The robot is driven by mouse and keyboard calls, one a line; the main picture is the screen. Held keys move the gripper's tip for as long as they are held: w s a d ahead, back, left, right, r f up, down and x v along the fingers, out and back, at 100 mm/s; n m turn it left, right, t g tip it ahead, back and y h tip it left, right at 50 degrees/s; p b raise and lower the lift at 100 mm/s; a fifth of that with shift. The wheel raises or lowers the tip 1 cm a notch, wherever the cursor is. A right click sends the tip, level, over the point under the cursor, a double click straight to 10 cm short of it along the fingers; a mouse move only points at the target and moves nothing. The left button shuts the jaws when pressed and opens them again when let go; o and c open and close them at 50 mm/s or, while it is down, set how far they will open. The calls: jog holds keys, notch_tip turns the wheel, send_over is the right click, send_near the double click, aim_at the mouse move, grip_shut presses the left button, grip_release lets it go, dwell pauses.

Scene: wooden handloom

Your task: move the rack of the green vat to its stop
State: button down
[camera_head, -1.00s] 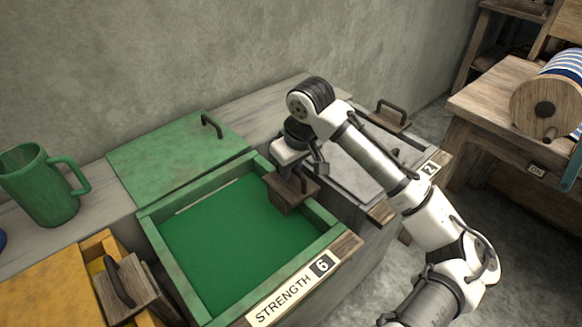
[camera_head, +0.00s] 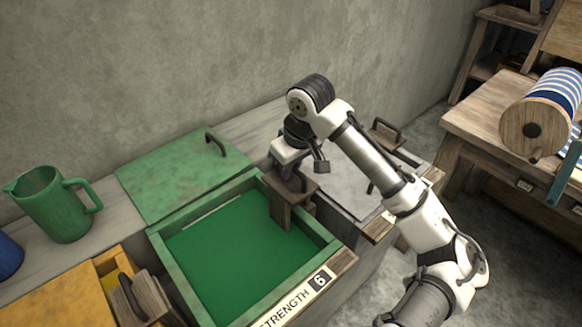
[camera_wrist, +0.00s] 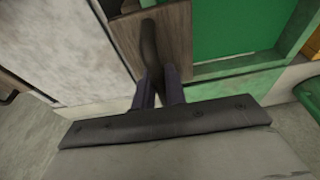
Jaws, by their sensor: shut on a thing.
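The green vat (camera_head: 172,276) is an open box of green liquid, with a "STRENGTH 6" label on its front edge. Its wooden rack (camera_head: 281,211) is at the vat's right side, its upper part standing above the liquid; the lower end is hidden in it. My gripper (camera_head: 296,178) is above the rack, shut on its dark handle. In the wrist view, my gripper's fingers (camera_wrist: 160,88) close around the curved handle (camera_wrist: 149,45), with the rack's wooden top (camera_wrist: 170,30) behind it.
The green lid (camera_head: 180,175) lies flat behind the vat. A green jug (camera_head: 55,208) stands at left. A yellow vat (camera_head: 55,296) with its own rack (camera_head: 147,300) is at front left. A grey-lidded vat (camera_head: 350,180) adjoins at right; a loom with a striped roll (camera_head: 555,110) stands beyond.

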notch_tip(320, 180, up, 12)
jog(key=p, duration=0.9)
jog(key=shift+f+p, duration=0.25)
jog(key=shift+p, duration=0.05)
jog(key=shift+w, duration=0.1)
jog(key=shift+c, duration=1)
grip_release()
notch_tip(320, 180, up, 7)
jog(key=p, duration=0.6)
jog(key=shift+f, duration=0.1)
